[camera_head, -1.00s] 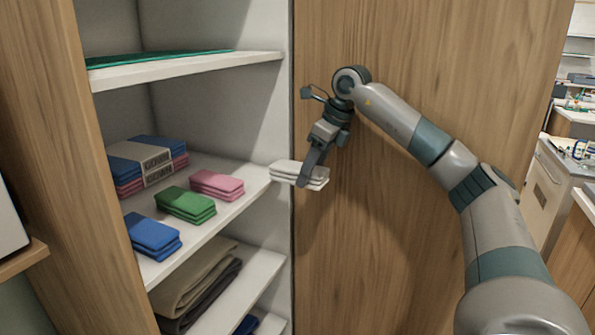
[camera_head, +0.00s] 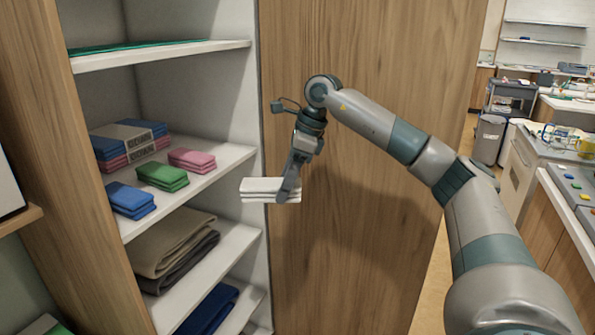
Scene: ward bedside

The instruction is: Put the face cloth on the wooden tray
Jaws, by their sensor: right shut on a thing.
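A folded white face cloth (camera_head: 262,187) is held in my right gripper (camera_head: 287,193), which is shut on its right part. The cloth hangs in the air in front of the cabinet's open side, at about the height of the middle shelf and clear of it. My right arm comes in from the lower right. My left gripper is not in view. I see no wooden tray in this view.
The middle shelf (camera_head: 212,182) holds blue (camera_head: 131,199), green (camera_head: 162,176) and pink (camera_head: 192,160) folded cloths and a banded stack (camera_head: 129,144). Folded blankets (camera_head: 172,250) lie below. A wooden door panel (camera_head: 370,230) stands behind my arm. A counter (camera_head: 570,195) and a bin (camera_head: 489,138) are at right.

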